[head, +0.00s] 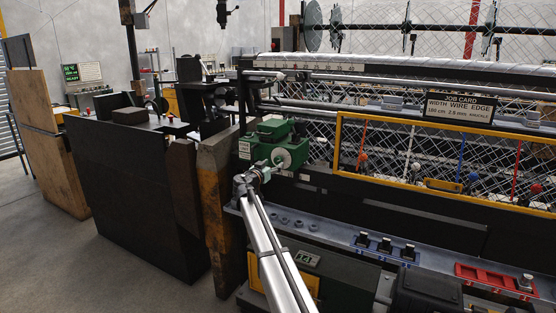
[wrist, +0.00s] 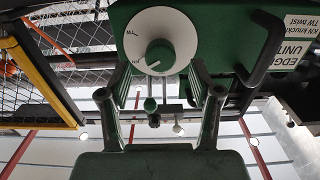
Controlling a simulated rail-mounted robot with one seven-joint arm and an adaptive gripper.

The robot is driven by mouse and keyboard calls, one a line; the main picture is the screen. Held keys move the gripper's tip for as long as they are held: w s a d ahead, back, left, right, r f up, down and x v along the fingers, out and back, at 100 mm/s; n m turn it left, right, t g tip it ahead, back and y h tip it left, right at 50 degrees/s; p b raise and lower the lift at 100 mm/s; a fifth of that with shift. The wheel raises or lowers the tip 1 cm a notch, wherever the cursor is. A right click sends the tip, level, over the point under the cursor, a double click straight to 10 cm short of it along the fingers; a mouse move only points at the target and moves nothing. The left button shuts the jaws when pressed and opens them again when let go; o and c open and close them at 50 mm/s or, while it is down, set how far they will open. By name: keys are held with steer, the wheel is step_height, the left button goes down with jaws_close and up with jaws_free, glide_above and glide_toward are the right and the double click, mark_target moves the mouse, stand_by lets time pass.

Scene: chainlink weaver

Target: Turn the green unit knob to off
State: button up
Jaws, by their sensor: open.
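The green edge unit (head: 270,133) stands left of centre in the head view and fills the top of the wrist view (wrist: 215,20). It carries a round white dial (wrist: 180,25) with a green knob (wrist: 160,54) at its middle. The knob's pale pointer line faces the dial's lower left, near a mark that looks like KN; another mark is at upper left. My gripper (wrist: 159,84) is open, one finger on each side below the knob, with nothing between them. In the head view my gripper (head: 261,173) is close in front of the dial (head: 282,159). Contact cannot be told.
A label plate (wrist: 298,45) and a black handle (wrist: 262,48) are on the unit's right in the wrist view. A yellow-framed guard (head: 336,145) stands to the right in the head view. Below it is a shelf with black switches (head: 384,244) and a red tray (head: 480,275).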

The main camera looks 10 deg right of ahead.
mark_target(277, 162)
steer(key=shift+p+x, duration=0.55)
steer(key=shift+x, duration=2.05)
steer(key=shift+c, duration=0.3)
steer(key=c, duration=1.1)
